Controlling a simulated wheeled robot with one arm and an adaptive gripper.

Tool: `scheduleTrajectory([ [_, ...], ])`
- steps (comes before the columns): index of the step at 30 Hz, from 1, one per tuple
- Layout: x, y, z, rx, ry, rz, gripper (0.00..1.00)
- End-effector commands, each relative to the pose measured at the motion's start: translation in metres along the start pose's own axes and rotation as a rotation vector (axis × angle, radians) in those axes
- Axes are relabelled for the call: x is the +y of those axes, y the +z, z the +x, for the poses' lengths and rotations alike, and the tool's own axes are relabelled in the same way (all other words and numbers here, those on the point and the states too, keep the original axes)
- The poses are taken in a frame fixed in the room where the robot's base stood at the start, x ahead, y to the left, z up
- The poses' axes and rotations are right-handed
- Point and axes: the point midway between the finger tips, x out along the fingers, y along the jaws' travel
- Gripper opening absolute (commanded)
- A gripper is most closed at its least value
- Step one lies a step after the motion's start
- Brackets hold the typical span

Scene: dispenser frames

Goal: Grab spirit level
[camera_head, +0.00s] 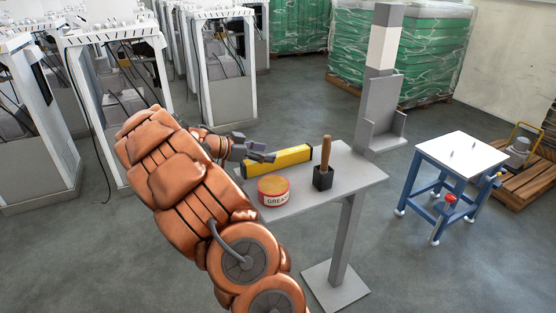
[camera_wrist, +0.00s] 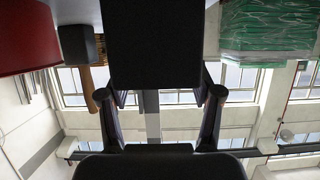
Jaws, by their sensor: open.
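The spirit level (camera_head: 285,158) is a yellow bar with dark ends. It lies along the back of the small grey table in the head view. In the wrist view, which looks upside down, a large dark square face (camera_wrist: 155,45), apparently the level's end, fills the upper middle. The two fingers of my gripper (camera_wrist: 160,95) are spread to either side of it. I cannot tell whether they touch it.
A red grease can (camera_head: 273,190) stands in front of the level. A dark block (camera_head: 323,178) with an upright wooden handle stands to its right. The grey table (camera_head: 355,178) is clear at its right end. A blue-framed white table (camera_head: 462,150) stands farther right.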

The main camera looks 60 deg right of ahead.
Motion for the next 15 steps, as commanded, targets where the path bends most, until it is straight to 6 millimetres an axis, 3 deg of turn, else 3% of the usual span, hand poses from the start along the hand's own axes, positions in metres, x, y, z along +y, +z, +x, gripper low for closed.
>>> scheduleTrajectory([
  [6,0.002,0.0,0.03,0.0,0.005,-0.002,0.65],
  [15,0.0,0.001,0.041,0.0,-0.001,0.0,0.65],
])
